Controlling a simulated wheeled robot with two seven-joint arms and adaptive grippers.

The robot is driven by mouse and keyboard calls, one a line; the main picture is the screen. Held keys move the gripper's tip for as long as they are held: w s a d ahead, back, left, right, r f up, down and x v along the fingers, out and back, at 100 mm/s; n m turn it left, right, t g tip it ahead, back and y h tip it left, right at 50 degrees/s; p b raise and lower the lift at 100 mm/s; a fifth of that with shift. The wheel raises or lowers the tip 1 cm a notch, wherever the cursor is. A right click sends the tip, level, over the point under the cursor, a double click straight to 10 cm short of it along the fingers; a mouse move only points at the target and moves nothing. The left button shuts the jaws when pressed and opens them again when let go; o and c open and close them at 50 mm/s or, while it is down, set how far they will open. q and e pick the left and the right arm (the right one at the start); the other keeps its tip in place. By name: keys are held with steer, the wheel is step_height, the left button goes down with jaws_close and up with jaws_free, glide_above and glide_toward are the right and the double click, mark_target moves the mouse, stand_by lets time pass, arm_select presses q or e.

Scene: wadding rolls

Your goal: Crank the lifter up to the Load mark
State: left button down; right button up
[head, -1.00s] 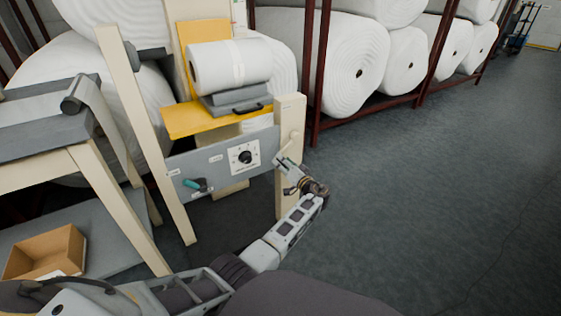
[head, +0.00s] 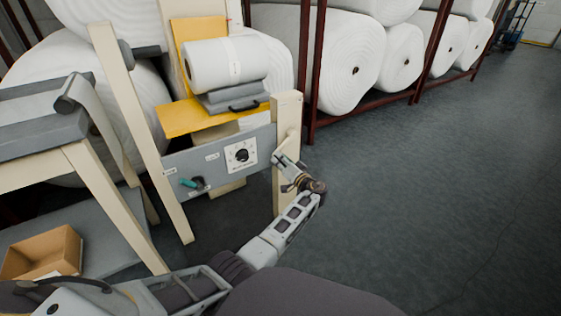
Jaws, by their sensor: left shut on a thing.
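The lifter has a grey front panel (head: 218,161) between cream posts, and its yellow platform (head: 200,120) carries a white roll (head: 225,65) on grey blocks. The panel has a round dial (head: 242,154) and a teal-handled lever (head: 188,183). My left gripper (head: 280,160) is at the right end of the panel, by the right post (head: 286,110). It is shut on what seems to be the crank handle, mostly hidden by the gripper. The small labels, including any Load mark, are too small to read. My right gripper is not in view.
A grey-topped bench (head: 40,135) stands at the left, with an open cardboard box (head: 45,255) on its lower shelf. Dark red racks (head: 316,75) with large white rolls (head: 350,60) stand behind. The grey floor to the right is clear.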

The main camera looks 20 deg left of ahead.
arm_select(q)
steer(key=shift+s+a, duration=0.1)
steer(key=shift+s, duration=0.05)
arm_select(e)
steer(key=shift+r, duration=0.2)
arm_select(q)
steer(key=shift+s+a+r+m+p, duration=0.2)
steer(key=shift+r+m+p, duration=0.3)
steer(key=shift+m+p, duration=0.3)
steer(key=shift+s+a+r+m+p, duration=0.15)
steer(key=shift+s+r+m+p, duration=0.05)
steer(key=shift+r+m+p, duration=0.85)
steer(key=shift+s+a+r+m+p, duration=0.2)
steer(key=shift+r+m+p, duration=0.6)
steer(key=shift+p, duration=0.35)
steer(key=shift+s+a+r+m+p, duration=0.15)
steer(key=shift+r+m+p, duration=0.8)
steer(key=shift+p, duration=0.15)
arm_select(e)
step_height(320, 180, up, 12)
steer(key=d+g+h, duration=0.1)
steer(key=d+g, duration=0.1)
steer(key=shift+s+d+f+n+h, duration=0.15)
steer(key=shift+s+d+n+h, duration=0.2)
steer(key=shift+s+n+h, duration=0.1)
